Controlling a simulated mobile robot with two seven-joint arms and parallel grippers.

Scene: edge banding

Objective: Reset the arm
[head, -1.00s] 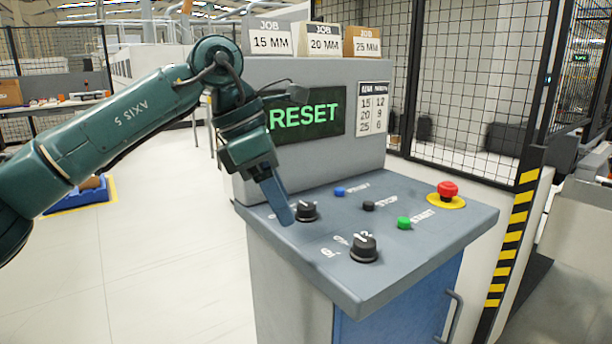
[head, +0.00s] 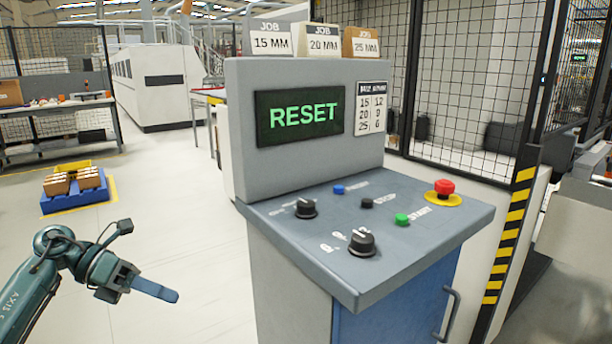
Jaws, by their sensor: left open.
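My left gripper (head: 155,290) is low at the left of the head view, over the open floor and apart from the console. Its blue fingers point right toward the console's side, and it holds nothing that I can see. The grey control console (head: 290,254) stands in the middle. Its screen (head: 300,115) reads RESET in green. On its sloped panel are two black knobs (head: 362,242), a blue button (head: 338,189), a black button (head: 367,203), a green button (head: 402,219) and a red emergency button (head: 445,187). My right gripper is out of view.
Three job cards (head: 323,41) stand on top of the console. A blue pallet with boxes (head: 75,191) sits on the floor at the left. A mesh fence (head: 465,80) and a striped post (head: 510,235) stand at the right.

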